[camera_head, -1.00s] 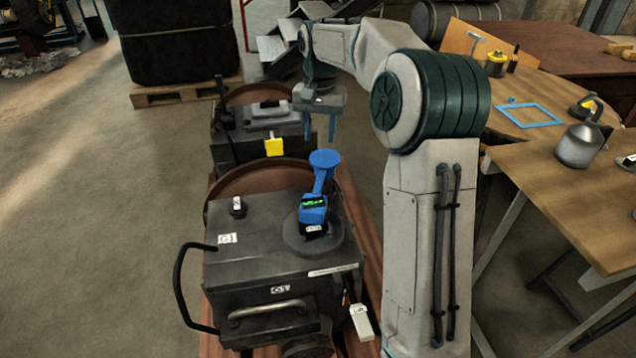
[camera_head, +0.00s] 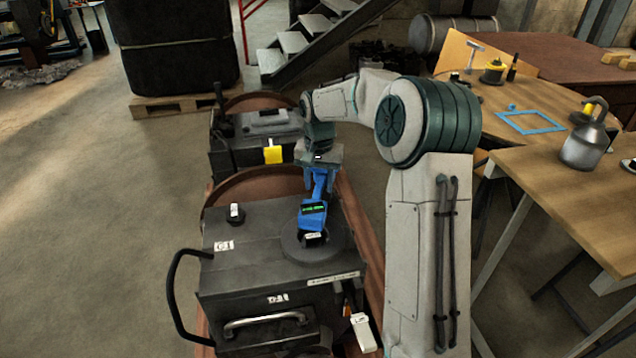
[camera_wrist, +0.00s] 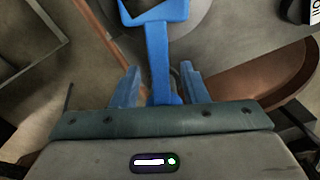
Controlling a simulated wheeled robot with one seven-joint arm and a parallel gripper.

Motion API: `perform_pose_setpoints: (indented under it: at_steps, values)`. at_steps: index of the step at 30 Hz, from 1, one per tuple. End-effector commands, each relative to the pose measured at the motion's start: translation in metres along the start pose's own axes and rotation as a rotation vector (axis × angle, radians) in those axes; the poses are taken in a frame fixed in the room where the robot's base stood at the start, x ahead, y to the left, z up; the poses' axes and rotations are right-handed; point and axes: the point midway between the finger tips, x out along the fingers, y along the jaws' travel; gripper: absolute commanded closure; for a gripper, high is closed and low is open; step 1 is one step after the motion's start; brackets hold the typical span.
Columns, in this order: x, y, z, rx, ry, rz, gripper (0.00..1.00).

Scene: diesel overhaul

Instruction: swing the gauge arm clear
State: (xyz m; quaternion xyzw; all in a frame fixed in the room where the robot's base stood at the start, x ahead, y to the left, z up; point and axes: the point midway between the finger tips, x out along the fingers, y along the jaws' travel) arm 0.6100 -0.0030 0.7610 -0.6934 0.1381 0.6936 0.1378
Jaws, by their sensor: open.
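The blue gauge arm (camera_head: 312,214), with a small green-lit display, stands on a dark round base (camera_head: 312,246) on top of the grey metal machine housing (camera_head: 255,262). Its far end is partly hidden by my gripper (camera_head: 320,180) in the head view. In the wrist view, the gauge arm (camera_wrist: 157,60) runs between the two blue fingers of my gripper (camera_wrist: 158,82). The fingers are apart, one on each side of the arm, with gaps showing, so the gripper is open around it. Whether either finger touches it is hard to tell.
A handle loop (camera_head: 178,305) sticks out at the housing's left side. A second dark unit with a yellow tag (camera_head: 272,155) stands behind. A wooden workbench (camera_head: 565,190) with an oil can (camera_head: 583,145) is at the right. The floor at the left is clear.

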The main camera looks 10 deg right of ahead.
Motion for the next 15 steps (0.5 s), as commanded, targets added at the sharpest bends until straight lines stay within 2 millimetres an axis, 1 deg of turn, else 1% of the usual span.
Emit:
perform_pose_setpoints:
  at_steps: [7, 8, 9, 11, 12, 15]
  values:
    - [0.0005, 0.0001, -0.0001, 0.0, 0.0, 0.0, 0.6]
    - [0.0004, 0.0001, -0.0001, 0.0, 0.0, 0.0, 0.68]
    - [0.0004, 0.0002, -0.0001, 0.0, 0.0, 0.0, 0.79]
    - [0.0003, 0.0002, -0.0001, 0.0, 0.0, 0.0, 0.96]
    - [0.0003, 0.0002, -0.0001, 0.0, 0.0, 0.0, 1.0]
    - [0.0002, -0.0024, 0.001, -0.001, 0.0, 0.0, 1.0]
